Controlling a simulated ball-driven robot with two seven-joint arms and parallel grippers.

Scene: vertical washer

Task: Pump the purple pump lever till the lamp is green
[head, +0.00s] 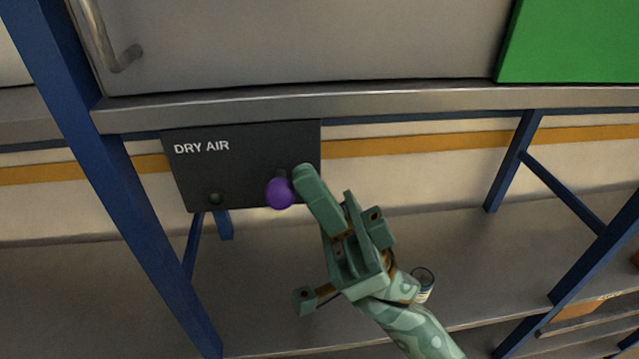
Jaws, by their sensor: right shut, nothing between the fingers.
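The pump lever ends in a purple ball (279,193) at the lower edge of a dark panel (240,150) marked "DRY AIR". The lever's stem is mostly hidden behind the ball. A small lamp (215,198) at the panel's lower left looks dark green and dim; I cannot tell whether it is lit. My right gripper (304,175) is shut and empty. Its fingertips are just right of the purple ball, very close to it; I cannot tell whether they touch. My left gripper is not in view.
A metal ledge (300,103) runs above the panel, below a grey cabinet with a handle (124,60). A green board (575,40) is at the upper right. Blue posts (125,190) stand on the left and right. A small can (423,283) stands beside my right arm.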

